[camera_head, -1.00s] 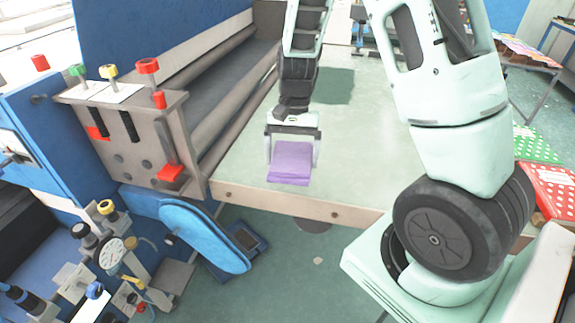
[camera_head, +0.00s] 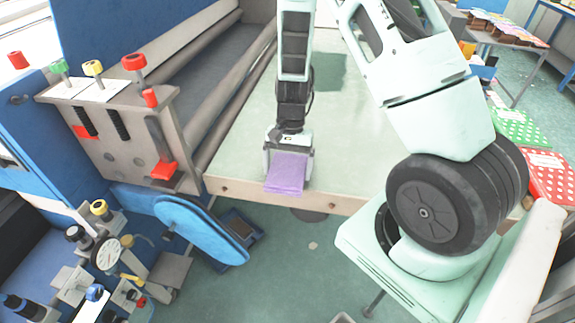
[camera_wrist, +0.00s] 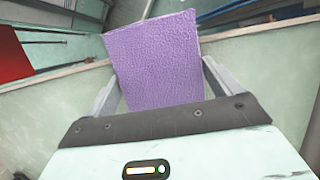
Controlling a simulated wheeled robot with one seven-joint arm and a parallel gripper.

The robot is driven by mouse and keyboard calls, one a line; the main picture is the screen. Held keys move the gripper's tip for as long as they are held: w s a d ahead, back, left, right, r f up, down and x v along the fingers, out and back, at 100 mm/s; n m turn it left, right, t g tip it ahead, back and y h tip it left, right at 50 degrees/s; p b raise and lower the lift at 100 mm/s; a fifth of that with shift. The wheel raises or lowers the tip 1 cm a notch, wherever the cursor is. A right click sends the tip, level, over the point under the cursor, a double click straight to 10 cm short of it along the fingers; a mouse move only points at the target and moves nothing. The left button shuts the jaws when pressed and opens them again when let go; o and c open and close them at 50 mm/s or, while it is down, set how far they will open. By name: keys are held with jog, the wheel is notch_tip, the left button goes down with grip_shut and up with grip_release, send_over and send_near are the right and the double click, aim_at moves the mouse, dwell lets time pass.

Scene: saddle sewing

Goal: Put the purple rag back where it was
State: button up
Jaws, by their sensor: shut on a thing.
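The purple rag (camera_head: 287,173) is a folded, textured rectangle. My gripper (camera_head: 287,160) is shut on it, over the near edge of the pale green table (camera_head: 345,135). In the wrist view the rag (camera_wrist: 155,62) stands between the two grey fingers of my gripper (camera_wrist: 162,85) and reaches out past their tips. Whether the rag touches the table cannot be told. The rag covers part of the table's front edge.
A grey machine with rollers and red knobs (camera_head: 135,62) borders the table on the left. A blue belt guard (camera_head: 203,230) sits below it. Green and red dotted stacks (camera_head: 520,128) lie at the right. Green floor is open in front of the table.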

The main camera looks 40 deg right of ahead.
jog(key=shift+f, duration=0.1)
jog(key=shift+f, duration=0.15)
jog(key=o, duration=0.6)
